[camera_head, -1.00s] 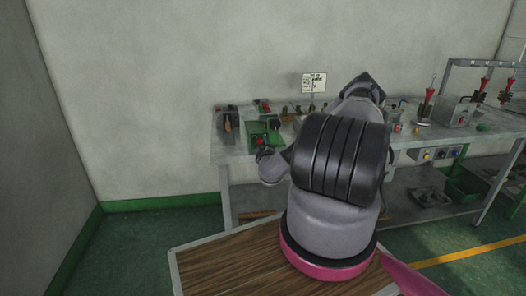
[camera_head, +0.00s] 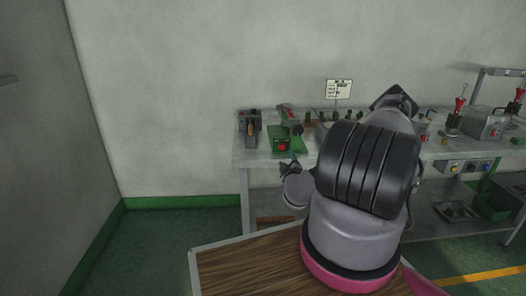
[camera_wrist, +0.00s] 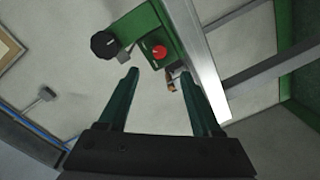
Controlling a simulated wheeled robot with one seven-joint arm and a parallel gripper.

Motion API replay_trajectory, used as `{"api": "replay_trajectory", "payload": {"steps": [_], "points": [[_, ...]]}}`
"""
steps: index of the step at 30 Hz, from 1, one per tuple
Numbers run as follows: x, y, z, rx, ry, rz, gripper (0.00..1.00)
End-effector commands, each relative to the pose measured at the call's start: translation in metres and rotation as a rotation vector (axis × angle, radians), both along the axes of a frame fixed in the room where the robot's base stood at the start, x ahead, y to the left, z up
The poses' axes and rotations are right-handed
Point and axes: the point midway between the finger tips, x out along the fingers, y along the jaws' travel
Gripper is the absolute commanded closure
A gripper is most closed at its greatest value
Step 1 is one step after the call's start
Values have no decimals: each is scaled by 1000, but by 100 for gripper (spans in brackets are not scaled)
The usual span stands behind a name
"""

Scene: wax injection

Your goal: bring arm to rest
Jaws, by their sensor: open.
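My arm (camera_head: 355,225) is folded in front of me in the head view, its grey and black links covering the middle of the bench. My gripper (camera_wrist: 158,76) is open in the wrist view, with two dark green fingers spread apart and nothing held between them. Beyond the fingertips is a green device (camera_wrist: 150,28) with a black knob (camera_wrist: 104,45) and a red button (camera_wrist: 160,52). A small brown piece (camera_wrist: 172,80) shows near the right fingertip; I cannot tell whether they touch. In the head view the gripper is mostly hidden behind the arm.
A grey workbench (camera_head: 248,157) stands against the wall (camera_head: 220,60). The green floor (camera_head: 160,245) at left is clear.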

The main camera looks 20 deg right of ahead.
Motion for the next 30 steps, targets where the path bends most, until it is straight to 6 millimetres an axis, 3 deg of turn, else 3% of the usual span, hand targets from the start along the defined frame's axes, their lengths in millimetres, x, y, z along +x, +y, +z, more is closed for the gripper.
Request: {"api": "replay_trajectory", "payload": {"steps": [4,7,11,16,20,24,30], "points": [[2,1,4,-12,-7,12,34],[10,9,24,-76,-46,75,34],[26,38,80,-258,-158,258,34],[28,101,162,-583,-351,560,34],[10,152,211,-838,-503,776,34],[-24,201,250,-1121,-672,987,34],[-85,249,283,-1542,-926,1250,34]]}}
